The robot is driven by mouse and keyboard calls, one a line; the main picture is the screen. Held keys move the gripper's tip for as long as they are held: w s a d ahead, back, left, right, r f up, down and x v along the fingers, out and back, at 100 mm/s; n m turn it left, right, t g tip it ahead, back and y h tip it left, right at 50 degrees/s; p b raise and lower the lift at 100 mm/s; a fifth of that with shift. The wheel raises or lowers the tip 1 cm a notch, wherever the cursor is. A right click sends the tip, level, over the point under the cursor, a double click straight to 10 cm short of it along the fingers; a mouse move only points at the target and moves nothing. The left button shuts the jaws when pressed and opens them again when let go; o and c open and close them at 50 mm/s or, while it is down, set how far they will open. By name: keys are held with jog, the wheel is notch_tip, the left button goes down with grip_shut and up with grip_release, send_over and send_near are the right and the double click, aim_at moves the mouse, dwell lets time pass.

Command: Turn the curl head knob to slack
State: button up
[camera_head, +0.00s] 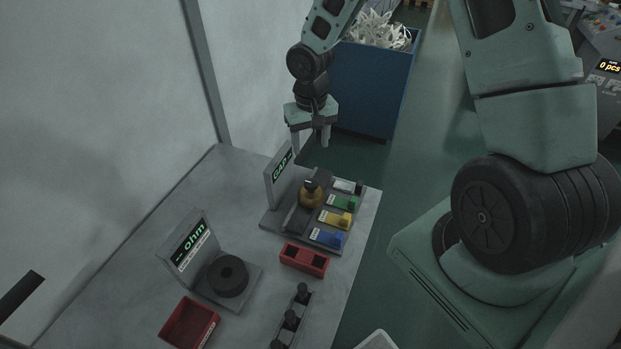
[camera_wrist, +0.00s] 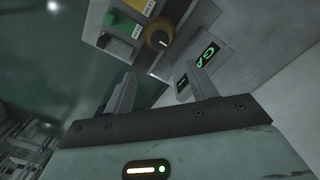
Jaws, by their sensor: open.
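No label naming the curl head is readable. My gripper (camera_head: 311,142) is open and empty above and beyond the knob, apart from it. In the wrist view, its fingers (camera_wrist: 159,74) point towards the panel.
A sign reading GAP (camera_head: 281,174) stands upright at the panel's back left. Nearer are an ohm display (camera_head: 189,245), a black disc (camera_head: 229,276) and a red tray (camera_head: 188,324). A blue bin (camera_head: 372,90) stands beyond the table.

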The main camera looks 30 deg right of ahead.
aim_at(311, 183)
notch_tip(311, 183, down, 15)
jog(key=p, duration=0.2)
jog(key=shift+s+f+p, duration=0.1)
jog(key=shift+p, duration=0.2)
jog(key=c, duration=1)
